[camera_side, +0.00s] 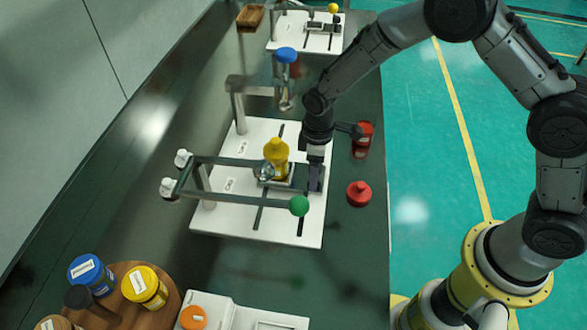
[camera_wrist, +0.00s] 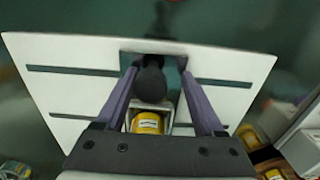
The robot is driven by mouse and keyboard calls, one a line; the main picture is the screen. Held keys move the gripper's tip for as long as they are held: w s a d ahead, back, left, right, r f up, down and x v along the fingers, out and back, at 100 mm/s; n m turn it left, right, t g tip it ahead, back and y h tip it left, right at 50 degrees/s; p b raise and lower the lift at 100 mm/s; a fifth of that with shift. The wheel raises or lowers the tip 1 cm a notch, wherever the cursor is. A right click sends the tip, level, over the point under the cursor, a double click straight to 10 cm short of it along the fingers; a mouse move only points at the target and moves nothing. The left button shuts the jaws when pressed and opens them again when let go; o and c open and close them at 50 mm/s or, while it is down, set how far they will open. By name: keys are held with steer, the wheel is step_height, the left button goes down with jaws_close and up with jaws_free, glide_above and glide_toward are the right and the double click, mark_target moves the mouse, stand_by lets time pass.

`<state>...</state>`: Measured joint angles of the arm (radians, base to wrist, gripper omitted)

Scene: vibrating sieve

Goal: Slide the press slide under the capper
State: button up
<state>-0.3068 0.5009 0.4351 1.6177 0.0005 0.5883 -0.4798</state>
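The press slide (camera_wrist: 168,130) carries a yellow bottle (camera_side: 277,160) on the white slotted base plate (camera_side: 225,222). The bottle's yellow top shows in the wrist view (camera_wrist: 147,123). My gripper (camera_side: 315,185) is low at the right side of the plate, to the right of the bottle. In the wrist view its purple fingers (camera_wrist: 158,75) stand apart on either side of the slide's dark round knob (camera_wrist: 150,84), with gaps visible. A lever frame with a green ball (camera_side: 299,205) spans the plate in front of the bottle. Behind it stands a post-mounted head with a blue knob (camera_side: 286,56). I cannot tell which part is the capper.
A red jar (camera_side: 364,134) and a red cap-like piece (camera_side: 359,193) stand right of the plate, near the table edge. A wooden tray (camera_side: 150,315) with blue and yellow jars is at front left. Another station (camera_side: 290,44) is behind.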

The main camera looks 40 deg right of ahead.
steer(key=shift+s+a, duration=3.85)
steer(key=o, duration=0.5)
steer(key=shift+r, duration=4.5)
